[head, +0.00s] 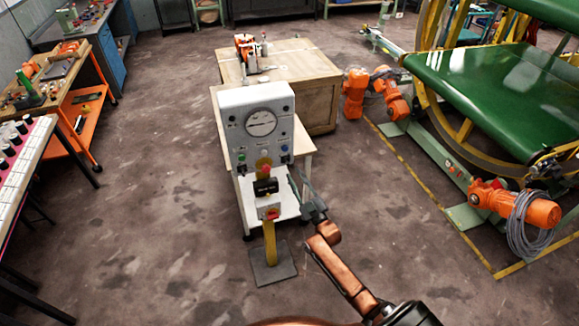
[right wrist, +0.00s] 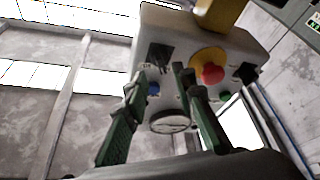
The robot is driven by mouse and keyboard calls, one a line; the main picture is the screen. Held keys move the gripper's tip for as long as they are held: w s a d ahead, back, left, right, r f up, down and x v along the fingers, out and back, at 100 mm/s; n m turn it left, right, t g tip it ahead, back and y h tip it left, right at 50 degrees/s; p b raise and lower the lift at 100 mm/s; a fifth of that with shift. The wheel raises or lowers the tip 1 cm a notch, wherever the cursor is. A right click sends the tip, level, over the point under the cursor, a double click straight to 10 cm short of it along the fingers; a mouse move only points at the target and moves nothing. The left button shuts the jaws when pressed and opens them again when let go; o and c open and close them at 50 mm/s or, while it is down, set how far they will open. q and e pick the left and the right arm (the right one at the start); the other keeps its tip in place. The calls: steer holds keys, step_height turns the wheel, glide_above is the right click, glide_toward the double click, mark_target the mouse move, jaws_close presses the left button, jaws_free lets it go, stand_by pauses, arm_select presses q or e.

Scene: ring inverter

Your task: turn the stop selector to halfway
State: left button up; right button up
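In the right wrist view the box appears upside down, with one black knob (right wrist: 160,58) near the blue button (right wrist: 153,88) and another black knob (right wrist: 245,72) near the green button. I cannot tell which is the stop selector. My right gripper (right wrist: 158,74) is open, its fingers apart before the knob by the blue button. Contact is unclear.
A yellow post (head: 270,243) on a dark base plate stands in front of the box, carrying a black unit and a red-and-white control box. A wooden crate (head: 318,92) stands behind. A green-topped machine (head: 490,85) is at right. Open floor lies to the left.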

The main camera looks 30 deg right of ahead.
mark_target(288, 164)
steer(key=x, duration=0.4)
steer(key=shift+w, duration=0.1)
steer(key=shift+w+r, duration=0.15)
steer(key=shift+w, duration=0.45)
arm_select(q)
steer(key=shift+w+r, duration=0.2)
arm_select(e)
jaws_close()
